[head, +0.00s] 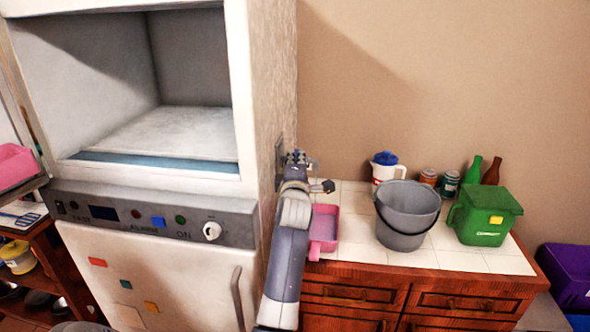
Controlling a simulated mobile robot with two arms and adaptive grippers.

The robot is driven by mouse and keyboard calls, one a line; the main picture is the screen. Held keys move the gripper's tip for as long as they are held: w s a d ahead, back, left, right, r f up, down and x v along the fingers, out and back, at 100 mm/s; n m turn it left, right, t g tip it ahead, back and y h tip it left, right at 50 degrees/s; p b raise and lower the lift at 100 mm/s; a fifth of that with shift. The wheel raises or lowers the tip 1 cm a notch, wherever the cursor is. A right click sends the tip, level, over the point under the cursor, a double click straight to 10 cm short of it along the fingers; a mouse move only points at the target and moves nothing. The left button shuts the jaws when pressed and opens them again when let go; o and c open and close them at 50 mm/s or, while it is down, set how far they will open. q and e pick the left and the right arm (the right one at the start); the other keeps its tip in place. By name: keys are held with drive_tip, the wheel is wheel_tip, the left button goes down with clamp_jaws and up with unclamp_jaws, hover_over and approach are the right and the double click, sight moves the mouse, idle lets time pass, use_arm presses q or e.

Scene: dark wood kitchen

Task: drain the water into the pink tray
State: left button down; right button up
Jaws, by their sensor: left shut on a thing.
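A pink tray (323,229) sits on the white-tiled counter, right beside the tall white machine (262,90). Its inside looks greyish; I cannot tell whether it holds water. My left gripper (298,160) is above and behind the tray, close to the machine's right side. It is shut on a small fitting there, mostly hidden by the gripper and arm. A dark plate (279,162) shows on the machine's side just left of the gripper. My left forearm covers the tray's left edge. My right gripper is not in view.
A grey bucket (409,212), a green bin (483,216), a blue-lidded white jug (386,168), cans (449,184) and bottles (473,170) stand on the counter. Another pink container (15,165) is at far left.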

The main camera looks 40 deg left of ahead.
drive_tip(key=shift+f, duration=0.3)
use_arm(q)
drive_tip(key=c, duration=1.7)
unclamp_jaws()
